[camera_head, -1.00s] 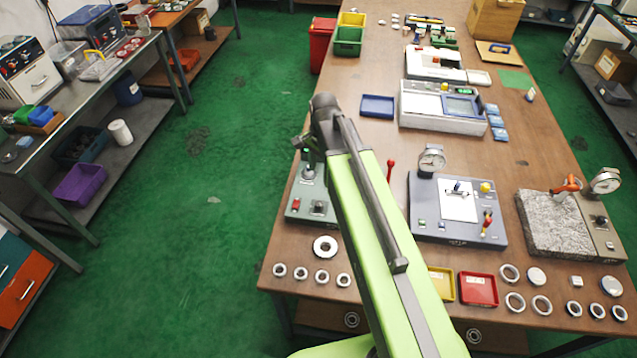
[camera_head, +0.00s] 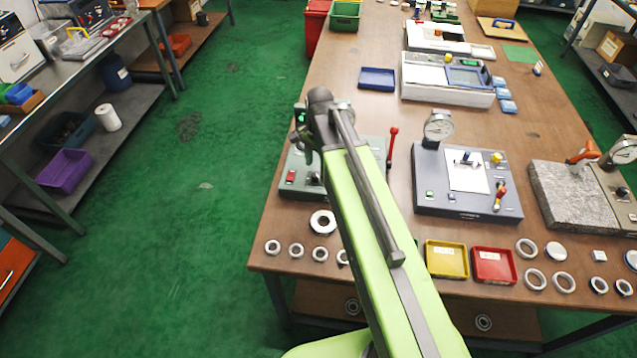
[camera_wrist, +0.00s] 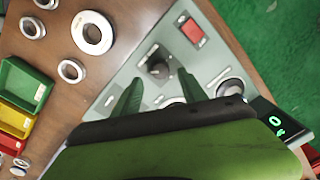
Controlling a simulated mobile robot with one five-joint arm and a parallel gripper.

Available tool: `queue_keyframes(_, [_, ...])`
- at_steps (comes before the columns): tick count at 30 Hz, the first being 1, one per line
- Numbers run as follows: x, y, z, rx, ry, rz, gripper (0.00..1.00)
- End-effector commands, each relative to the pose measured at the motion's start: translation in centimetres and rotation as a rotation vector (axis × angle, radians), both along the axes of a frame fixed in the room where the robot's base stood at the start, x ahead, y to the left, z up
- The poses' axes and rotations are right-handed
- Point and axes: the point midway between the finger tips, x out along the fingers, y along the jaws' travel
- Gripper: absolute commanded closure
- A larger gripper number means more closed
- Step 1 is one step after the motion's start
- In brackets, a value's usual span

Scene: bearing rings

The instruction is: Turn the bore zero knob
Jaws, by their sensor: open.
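The grey-green bore station (camera_head: 291,190) stands at the table's left edge, partly hidden behind my arm. In the wrist view its panel (camera_wrist: 133,72) carries a dark round knob (camera_wrist: 157,68), a red switch (camera_wrist: 191,31) and a second round fitting (camera_wrist: 230,88). A lit green readout (camera_wrist: 277,125) shows at the right. My gripper (camera_wrist: 160,77) is open, its two dark green fingers reaching toward the dark knob, one on each side in the picture. I cannot tell how far above the panel they are. No knob label is readable. In the head view my gripper is mostly hidden.
Steel rings (camera_head: 322,222) lie in front of the station. Yellow (camera_head: 446,260) and red (camera_head: 493,267) trays are right of my arm. A red lever (camera_head: 392,140) rises at the station's right side, near a grey dial-gauge station (camera_head: 470,205). Green floor is open at left.

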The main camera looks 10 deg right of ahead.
Motion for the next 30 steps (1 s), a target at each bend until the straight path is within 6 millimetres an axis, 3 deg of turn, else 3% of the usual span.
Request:
queue_keyframes(1, [0.1,0.0,-2.1,0.0,0.0,0.0,0.5])
queue_keyframes(4, [0.1,0.1,-3.5,0.0,0.0,0.0,0.5])
queue_keyframes(15, [0.1,0.0,-3.8,0.0,0.0,-0.001,0.52])
queue_keyframes(26, [0.1,0.0,-3.8,-0.001,0.001,-0.001,0.99])
queue_keyframes(30, [0.1,-0.6,-3.8,-0.002,0.001,-0.002,1.0])
